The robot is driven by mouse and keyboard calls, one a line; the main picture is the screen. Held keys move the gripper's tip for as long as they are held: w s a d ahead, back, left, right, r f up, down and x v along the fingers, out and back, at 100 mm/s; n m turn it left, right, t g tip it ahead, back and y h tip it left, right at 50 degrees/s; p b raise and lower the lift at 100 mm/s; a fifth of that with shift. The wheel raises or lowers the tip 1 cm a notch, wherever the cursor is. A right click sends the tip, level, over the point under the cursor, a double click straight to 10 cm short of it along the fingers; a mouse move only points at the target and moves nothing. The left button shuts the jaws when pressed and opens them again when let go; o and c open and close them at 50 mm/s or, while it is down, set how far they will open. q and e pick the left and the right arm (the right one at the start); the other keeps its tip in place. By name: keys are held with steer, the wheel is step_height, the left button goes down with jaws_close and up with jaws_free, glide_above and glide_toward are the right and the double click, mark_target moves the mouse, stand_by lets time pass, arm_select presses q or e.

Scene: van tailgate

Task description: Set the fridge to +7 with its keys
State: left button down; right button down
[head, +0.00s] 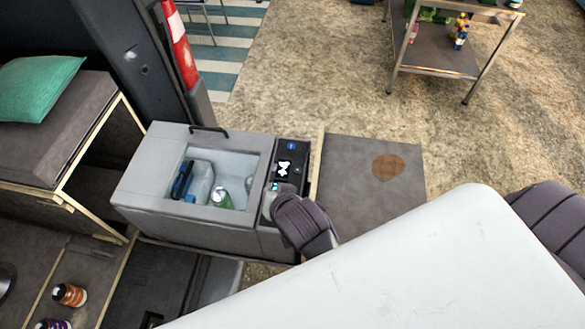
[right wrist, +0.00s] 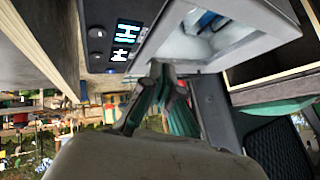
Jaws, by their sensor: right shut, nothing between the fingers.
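The fridge (head: 165,180) is a grey box with an opening in its top. Its dark control panel (head: 291,152) is on the right end and carries a lit display (head: 284,169); I cannot read its value. In the right wrist view the display (right wrist: 124,35) has white segments, and round dark keys (right wrist: 96,31) sit beside it. My right gripper (head: 275,196) is shut and empty, over the near part of the panel, hiding some of it. In the right wrist view its fingertips (right wrist: 162,68) are close to the panel edge; contact cannot be told. My left gripper is not in view.
Bottles (head: 200,182) stand inside the fridge. A bench with a green cushion (head: 38,86) is at the left. A grey board (head: 345,165) lies right of the fridge. A metal shelf table (head: 440,52) stands at the back right. Jars (head: 70,295) are at the lower left.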

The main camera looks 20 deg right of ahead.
steer(key=w+d+n, duration=0.3)
steer(key=w+n, duration=0.1)
steer(key=n, duration=0.1)
step_height(320, 180, up, 3)
steer(key=n+h, duration=0.4)
steer(key=n, duration=0.1)
glide_above(298, 172)
steer(key=shift+f+g, duration=0.15)
steer(key=shift+g, duration=0.15)
steer(key=shift+f, duration=0.15)
step_height(298, 172, down, 7)
steer(key=shift+f+b, duration=0.15)
steer(key=shift+b, duration=0.4)
steer(key=shift+f+b, duration=0.35)
steer(key=shift+f, duration=0.3)
steer(key=shift+f, duration=0.1)
